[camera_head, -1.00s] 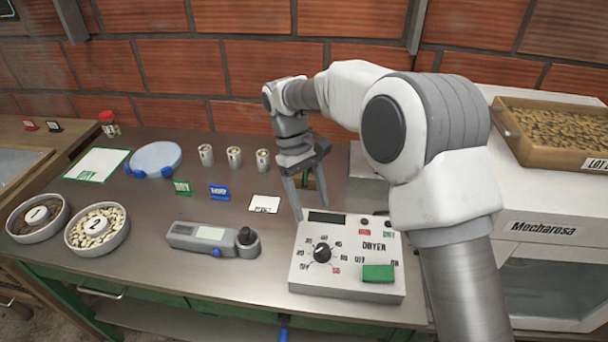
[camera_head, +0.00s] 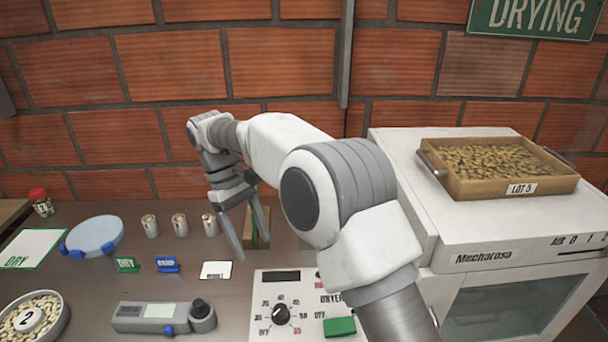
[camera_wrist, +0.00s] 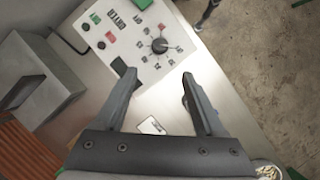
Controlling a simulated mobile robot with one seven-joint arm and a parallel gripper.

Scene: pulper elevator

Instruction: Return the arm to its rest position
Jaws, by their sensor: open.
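My gripper (camera_head: 249,229) hangs from my arm above the back of the metal bench, fingers pointing down and spread apart. In the wrist view my gripper (camera_wrist: 155,88) shows two separated fingers with nothing between them. The dryer control panel (camera_head: 300,302), white with a black dial and a green switch, lies in front and to the right of the fingers. The same panel shows in the wrist view (camera_wrist: 143,68) beyond the fingertips. A small white card (camera_head: 216,270) lies on the bench just left of the fingers.
Three small cups (camera_head: 180,225) stand left of my gripper. A moisture meter (camera_head: 165,315) lies in front of them. A blue round dish (camera_head: 94,236) and a bowl of beans (camera_head: 35,318) are farther left. The white dryer (camera_head: 470,215) carries a wooden bean tray (camera_head: 497,185) at right. A brick wall (camera_head: 300,60) stands close behind.

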